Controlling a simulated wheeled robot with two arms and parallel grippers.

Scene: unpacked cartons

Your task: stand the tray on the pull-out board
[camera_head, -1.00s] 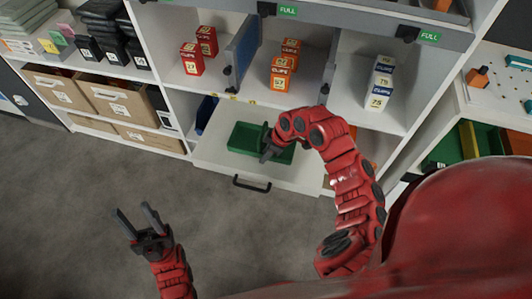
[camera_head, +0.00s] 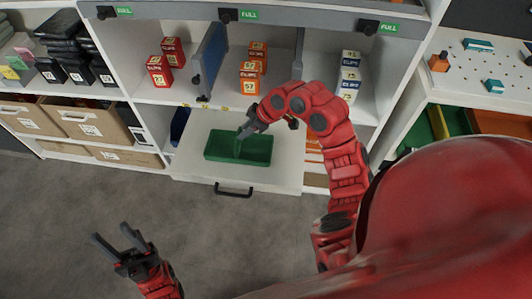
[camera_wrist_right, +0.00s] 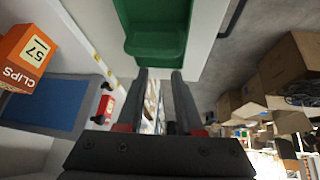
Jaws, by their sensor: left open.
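The green tray (camera_head: 214,157) lies flat on the white pull-out board (camera_head: 190,160), which sticks out from the shelf unit with a dark handle (camera_head: 233,190) on its front. My right gripper (camera_head: 242,134) is over the tray's back part, in front of the shelf. In the right wrist view my right gripper (camera_wrist_right: 159,74) shows two fingers apart with nothing between them. The tray (camera_wrist_right: 156,40) lies just beyond the fingertips there; whether they touch it I cannot tell. My left gripper (camera_head: 111,232) is open and empty above the floor at the lower left.
Above the board, shelf compartments hold red boxes (camera_head: 158,72), orange clips boxes (camera_head: 250,70) and white-blue boxes (camera_head: 349,75), with a blue divider (camera_head: 210,58) between. Cardboard cartons (camera_head: 92,119) stand at the left. The grey floor (camera_head: 100,195) in front is clear.

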